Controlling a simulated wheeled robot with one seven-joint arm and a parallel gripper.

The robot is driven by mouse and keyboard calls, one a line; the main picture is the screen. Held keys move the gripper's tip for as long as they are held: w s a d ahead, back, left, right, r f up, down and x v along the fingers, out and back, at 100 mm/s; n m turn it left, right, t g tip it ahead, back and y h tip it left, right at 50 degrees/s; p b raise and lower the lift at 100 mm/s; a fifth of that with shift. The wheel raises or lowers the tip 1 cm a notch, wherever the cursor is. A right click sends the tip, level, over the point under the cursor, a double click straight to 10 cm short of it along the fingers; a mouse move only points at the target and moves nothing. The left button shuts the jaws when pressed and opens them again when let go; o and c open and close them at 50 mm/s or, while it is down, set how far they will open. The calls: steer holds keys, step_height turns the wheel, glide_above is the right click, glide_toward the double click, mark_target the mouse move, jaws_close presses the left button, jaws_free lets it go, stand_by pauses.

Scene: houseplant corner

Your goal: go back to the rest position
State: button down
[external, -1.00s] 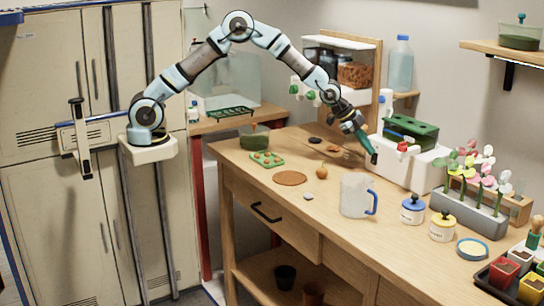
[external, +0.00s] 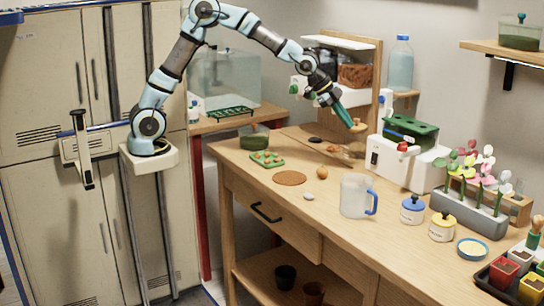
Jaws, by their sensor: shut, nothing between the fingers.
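My gripper (external: 346,119) is raised over the back of the wooden bench (external: 235,157), in front of the wooden back panel. Its green fingers are shut and point down to the right. A small tan thing (external: 358,128) shows right by the fingertips; I cannot tell whether it touches them. My arm arches up from its mount at the left, and its elbow reaches the top edge of the picture.
A clear jug (external: 354,196) with a blue handle, a blue-lidded jar (external: 412,210) and a yellow-lidded jar (external: 442,227) stand on the bench. A white box (external: 392,163) is behind them. A glass tank (external: 228,78) stands behind the arm.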

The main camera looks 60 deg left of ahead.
stand_by(0.4)
steer(key=s+a+f+n+g+y, duration=0.1)
steer(key=s+a+n, duration=0.3)
steer(key=a, duration=0.5)
steer(key=s+a+f+n+g+y, duration=0.1)
steer(key=s+a+f+n, duration=0.2)
steer(key=s+a, duration=0.4)
steer(key=s+a+f+n+y, duration=0.2)
steer(key=s+a+f+n, duration=0.2)
steer(key=a, duration=0.6)
steer(key=shift+s+a+f+n+g, duration=0.1)
steer(key=shift+s+a+n+g, duration=0.1)
steer(key=shift+s, duration=0.4)
steer(key=shift+s+a+f+n+g, duration=0.1)
steer(key=shift+s+a+g, duration=0.1)
steer(key=shift+s, duration=0.35)
steer(key=s+a+n, duration=0.1)
steer(key=s, duration=0.1)
steer(key=s+a+f+n, duration=0.1)
steer(key=s+a, duration=0.1)
steer(key=s, duration=0.1)
steer(key=s+a+f+n+g, duration=0.1)
steer(key=s+a, duration=0.1)
steer(key=s, duration=0.1)
steer(key=shift+n+y, duration=0.3)
steer(key=shift+n, duration=0.1)
steer(key=shift+w, duration=0.1)
